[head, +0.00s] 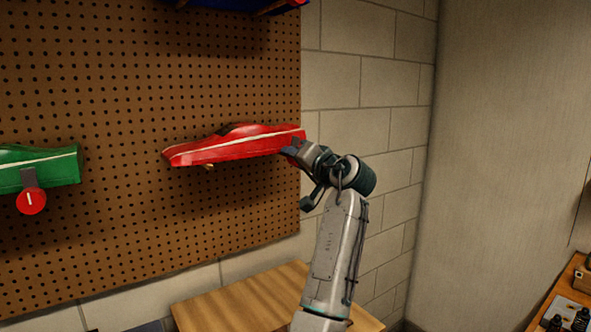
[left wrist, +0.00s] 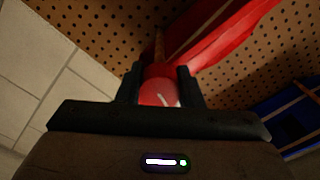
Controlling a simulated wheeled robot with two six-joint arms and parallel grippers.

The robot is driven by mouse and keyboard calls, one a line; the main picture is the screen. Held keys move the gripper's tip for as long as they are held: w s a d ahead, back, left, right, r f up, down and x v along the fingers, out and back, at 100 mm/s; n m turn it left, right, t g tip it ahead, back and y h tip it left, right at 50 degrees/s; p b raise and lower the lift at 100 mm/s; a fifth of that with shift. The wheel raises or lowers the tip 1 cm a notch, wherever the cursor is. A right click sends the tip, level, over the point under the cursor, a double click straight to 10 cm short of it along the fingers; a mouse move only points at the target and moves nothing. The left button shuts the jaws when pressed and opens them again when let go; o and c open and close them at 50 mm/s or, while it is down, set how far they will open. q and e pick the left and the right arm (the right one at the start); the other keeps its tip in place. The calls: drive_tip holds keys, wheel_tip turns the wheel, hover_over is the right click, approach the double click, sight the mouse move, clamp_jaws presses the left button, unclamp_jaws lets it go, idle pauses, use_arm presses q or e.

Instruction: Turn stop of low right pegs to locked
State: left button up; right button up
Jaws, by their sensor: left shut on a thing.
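A red car body (head: 235,146) hangs on the pegboard at the low right. It also shows in the left wrist view (left wrist: 225,38). My left gripper (head: 291,150) is at the right end of this car. In the left wrist view its two fingers (left wrist: 158,88) are shut on a round red stop (left wrist: 157,92) with a white line. The line is tilted, running from upper left to lower right in that view. In the head view the gripper hides this stop. My right gripper is not in view.
A green car body (head: 40,168) hangs at the left, with a red round stop (head: 31,201) whose white line is near upright. A blue item (left wrist: 290,115) shows in the left wrist view. A wooden surface (head: 245,303) lies below the pegboard (head: 110,90).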

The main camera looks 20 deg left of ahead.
use_arm(q)
drive_tip(key=shift+r+n+b, duration=0.25)
drive_tip(key=shift+n+b, duration=0.4)
drive_tip(key=shift+n, duration=0.45)
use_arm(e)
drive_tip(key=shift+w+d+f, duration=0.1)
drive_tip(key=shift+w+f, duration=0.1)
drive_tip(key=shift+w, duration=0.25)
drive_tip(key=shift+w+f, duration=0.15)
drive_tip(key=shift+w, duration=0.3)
